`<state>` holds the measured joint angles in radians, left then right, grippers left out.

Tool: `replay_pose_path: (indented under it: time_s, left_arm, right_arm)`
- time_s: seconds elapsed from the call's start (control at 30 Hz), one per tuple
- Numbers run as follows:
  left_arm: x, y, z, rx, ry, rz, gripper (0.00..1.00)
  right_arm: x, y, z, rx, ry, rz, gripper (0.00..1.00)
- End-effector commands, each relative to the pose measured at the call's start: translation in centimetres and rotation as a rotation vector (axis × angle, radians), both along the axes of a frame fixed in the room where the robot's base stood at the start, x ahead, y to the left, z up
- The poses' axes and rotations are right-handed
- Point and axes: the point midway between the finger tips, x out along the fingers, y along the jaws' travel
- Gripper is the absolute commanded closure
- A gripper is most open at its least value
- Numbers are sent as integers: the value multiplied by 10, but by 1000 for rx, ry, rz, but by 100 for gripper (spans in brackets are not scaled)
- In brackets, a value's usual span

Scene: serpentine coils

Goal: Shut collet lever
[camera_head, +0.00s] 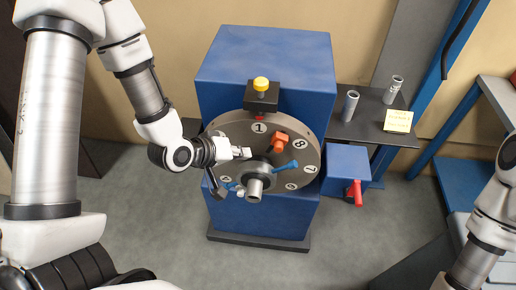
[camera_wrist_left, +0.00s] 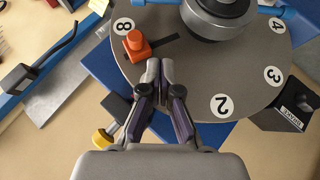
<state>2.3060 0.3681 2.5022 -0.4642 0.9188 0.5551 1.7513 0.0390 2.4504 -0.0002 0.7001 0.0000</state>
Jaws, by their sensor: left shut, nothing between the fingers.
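A grey round dial (camera_head: 233,128) with white number discs stands on the front of a blue machine (camera_head: 262,62). A metal hub (camera_head: 254,188) sticks out of its middle, with blue-tipped levers (camera_head: 285,167) around it. An orange block (camera_head: 279,142) sits on the dial face; the left wrist view shows it too (camera_wrist_left: 137,45). A red lever (camera_head: 354,188) is on a blue box to the right. No label marks which is the collet lever. My left gripper (camera_head: 246,153) is shut and empty before the dial, just beside the orange block; its tips (camera_wrist_left: 160,66) appear in the wrist view.
A black bracket with a yellow knob (camera_head: 261,84) sits above the dial. A dark shelf (camera_head: 368,130) at right holds two grey cylinders (camera_head: 349,105) and a yellow note (camera_head: 398,121). My right arm is at the right edge. Open floor lies in front.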

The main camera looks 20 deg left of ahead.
Motion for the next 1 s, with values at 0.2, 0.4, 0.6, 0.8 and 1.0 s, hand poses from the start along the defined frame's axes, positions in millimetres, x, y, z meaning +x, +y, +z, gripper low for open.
replay_pose_path:
  time_s: [0.2,0.4,0.6,0.8,1.0]
  left_arm:
    - [9,-4,-18,-2,-8,-2,100]
    - [18,-9,-28,2,-9,-1,100]
    - [43,-22,-41,6,-1,-2,100]
    - [70,-39,-68,5,0,-4,100]
    - [68,-58,-90,4,-1,-3,100]
  right_arm:
    - [-1,0,-39,0,2,-2,21]
    - [0,-1,-79,0,1,-1,21]
    - [0,-1,-60,0,0,-1,21]
    - [0,-1,-51,0,1,-1,21]
    - [0,-1,-43,0,1,-1,21]
